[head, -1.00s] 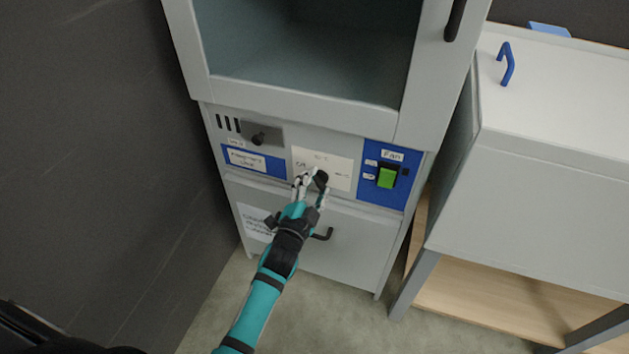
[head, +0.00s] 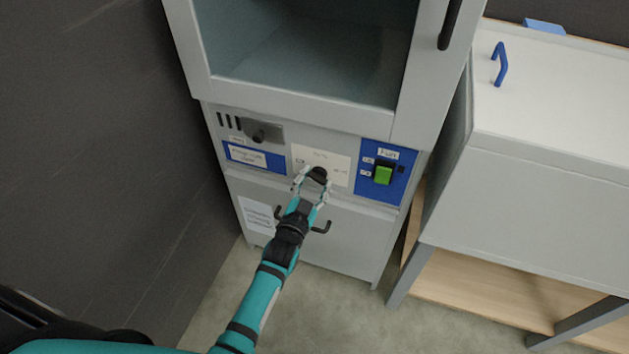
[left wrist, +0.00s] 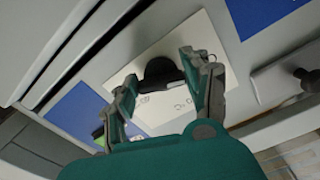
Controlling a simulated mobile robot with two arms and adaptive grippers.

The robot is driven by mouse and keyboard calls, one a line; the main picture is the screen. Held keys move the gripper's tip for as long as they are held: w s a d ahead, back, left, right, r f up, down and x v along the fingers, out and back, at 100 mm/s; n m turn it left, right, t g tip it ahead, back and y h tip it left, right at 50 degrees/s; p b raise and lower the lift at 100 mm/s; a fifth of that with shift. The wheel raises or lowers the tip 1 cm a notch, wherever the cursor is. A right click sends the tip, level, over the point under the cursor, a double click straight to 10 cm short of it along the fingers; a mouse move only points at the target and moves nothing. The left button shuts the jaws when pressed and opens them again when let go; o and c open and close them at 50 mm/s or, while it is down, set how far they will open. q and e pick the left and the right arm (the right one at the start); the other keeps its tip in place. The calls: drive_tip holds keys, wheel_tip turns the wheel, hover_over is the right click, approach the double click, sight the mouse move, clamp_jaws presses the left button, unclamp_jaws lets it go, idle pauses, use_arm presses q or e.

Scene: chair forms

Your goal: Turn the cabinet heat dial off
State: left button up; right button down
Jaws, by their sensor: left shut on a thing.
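The heat dial (head: 318,174) is a black knob on a white label plate (head: 337,163) in the cabinet's control panel. My left gripper (head: 312,182) reaches it from below, with one finger on each side of the knob. In the left wrist view the knob (left wrist: 161,70) sits between the two fingers (left wrist: 165,88), and the gripper is shut on it. The plate's markings are too blurred to read, and the dial's pointer setting cannot be told. My right gripper is not in view.
A green fan switch (head: 383,175) on a blue plate is right of the dial. Black handles (head: 321,228) sit on the lower doors. A grey cabinet with a blue handle (head: 500,65) stands right; a dark wall (head: 80,150) is left.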

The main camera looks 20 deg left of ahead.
use_arm(q)
drive_tip(key=shift+f, duration=0.1)
drive_tip(key=o, duration=1.2)
drive_tip(key=shift+c, duration=0.2)
drive_tip(key=shift+s, duration=0.1)
drive_tip(key=s, duration=1.2)
drive_tip(key=shift+a, duration=0.2)
